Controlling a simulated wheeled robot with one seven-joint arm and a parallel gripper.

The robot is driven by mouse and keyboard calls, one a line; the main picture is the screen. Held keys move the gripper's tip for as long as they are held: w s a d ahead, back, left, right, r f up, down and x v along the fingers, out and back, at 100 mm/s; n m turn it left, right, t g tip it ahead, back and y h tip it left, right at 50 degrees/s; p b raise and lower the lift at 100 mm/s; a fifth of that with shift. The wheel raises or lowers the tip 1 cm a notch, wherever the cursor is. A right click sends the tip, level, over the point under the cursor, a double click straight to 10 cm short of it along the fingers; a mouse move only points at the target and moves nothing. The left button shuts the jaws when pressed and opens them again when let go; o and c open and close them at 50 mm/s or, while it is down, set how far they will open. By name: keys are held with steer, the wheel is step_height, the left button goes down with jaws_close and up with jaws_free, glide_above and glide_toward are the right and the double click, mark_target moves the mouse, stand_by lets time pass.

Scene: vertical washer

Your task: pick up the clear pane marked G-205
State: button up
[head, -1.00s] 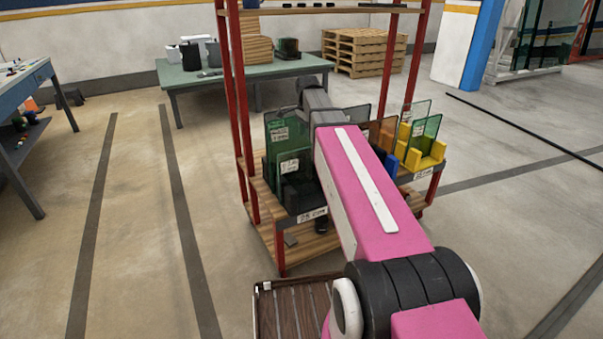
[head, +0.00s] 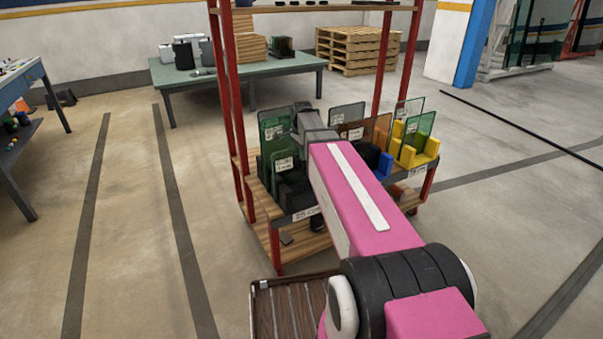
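Several upright panes stand in slotted holders on the middle shelf of a red-posted rack. A clear greyish pane (head: 347,112) with a white label stands at the back centre, and another clear-looking pane (head: 409,106) stands at the back right. The labels are too small to read, so I cannot tell which is G-205. My gripper (head: 301,109) is at the grey wrist end of my pink arm, over the shelf between the left green panes and the back centre pane. Its fingers are hidden or too small to make out.
Green panes (head: 273,128) stand in a black holder on the left. An amber pane (head: 378,129), a blue holder (head: 385,164) and a yellow holder (head: 424,152) with a green pane are on the right. Red posts (head: 229,90) and an upper shelf frame the space. Floor left is clear.

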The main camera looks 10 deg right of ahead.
jaws_close()
stand_by(1.4)
